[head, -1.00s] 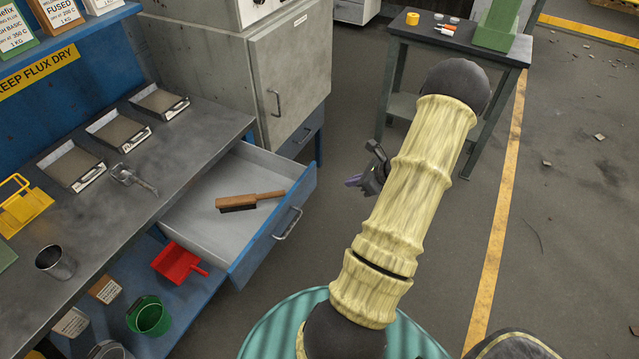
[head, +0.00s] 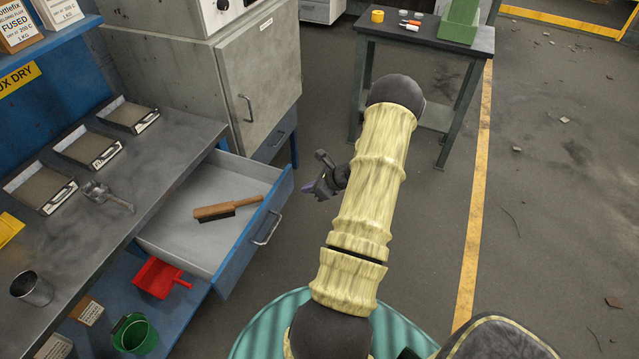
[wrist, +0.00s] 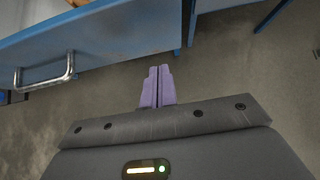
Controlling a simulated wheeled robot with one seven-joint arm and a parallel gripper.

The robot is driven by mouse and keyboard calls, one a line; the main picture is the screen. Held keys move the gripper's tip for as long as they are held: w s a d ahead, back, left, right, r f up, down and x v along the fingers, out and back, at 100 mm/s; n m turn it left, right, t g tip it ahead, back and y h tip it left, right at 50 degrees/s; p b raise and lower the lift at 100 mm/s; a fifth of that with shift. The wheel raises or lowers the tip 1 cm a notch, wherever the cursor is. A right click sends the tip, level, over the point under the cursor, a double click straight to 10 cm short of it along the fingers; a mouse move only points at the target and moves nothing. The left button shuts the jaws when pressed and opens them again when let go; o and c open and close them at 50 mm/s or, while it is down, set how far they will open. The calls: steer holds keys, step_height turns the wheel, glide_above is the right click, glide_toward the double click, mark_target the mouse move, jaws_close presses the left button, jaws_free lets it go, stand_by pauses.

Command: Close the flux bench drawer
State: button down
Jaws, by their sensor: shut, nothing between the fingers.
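The flux bench drawer (head: 240,240) stands pulled out from under the grey bench top (head: 140,185). It has a blue front, a grey inside and a metal bar handle (head: 267,228). A wooden-handled brush (head: 228,208) lies in it. My gripper (head: 312,190) is to the right of the drawer front, apart from it and partly hidden by my arm. In the wrist view, my gripper's purple fingers (wrist: 158,72) are together and empty. The blue drawer front (wrist: 120,45) is ahead of them, with its handle (wrist: 45,72) to the left.
A grey cabinet (head: 260,75) stands behind the drawer. A dark table (head: 430,38) with small items is at the back. A red dustpan (head: 158,278) and green bucket (head: 134,334) sit on the lower shelf. Floor right of the drawer is clear.

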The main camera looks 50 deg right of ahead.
mark_target(288, 187)
steer(key=w, duration=0.1)
steer(key=w+a, duration=0.1)
steer(key=w+p, duration=0.1)
steer(key=w, duration=0.1)
steer(key=shift+w+a+f, duration=0.1)
steer(key=shift+a+f, duration=0.15)
steer(key=shift+a, duration=0.05)
steer(key=shift+w, duration=0.15)
